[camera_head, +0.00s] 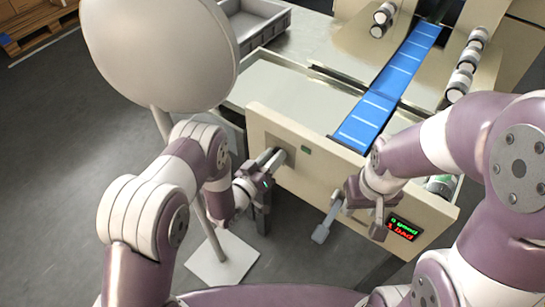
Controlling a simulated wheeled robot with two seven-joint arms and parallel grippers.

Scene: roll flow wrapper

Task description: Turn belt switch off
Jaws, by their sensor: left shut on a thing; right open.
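The machine's beige front panel (325,170) carries a dark square switch mount (290,157) at its left part, which I take to be the belt switch. My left gripper (277,158) reaches this mount from the front left, its fingers close together and shut on the switch. The fingers hide the switch knob, so its position cannot be told. The blue belt (385,95) runs back from behind the panel. My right gripper (350,230) is open and empty in front of the panel's right half, its two fingers wide apart.
A lit display (403,228) with green and red text is at the panel's lower right. White rolls (460,80) stand right of the belt. A grey tray (250,25) lies at the back left. A pallet (35,25) stands far left.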

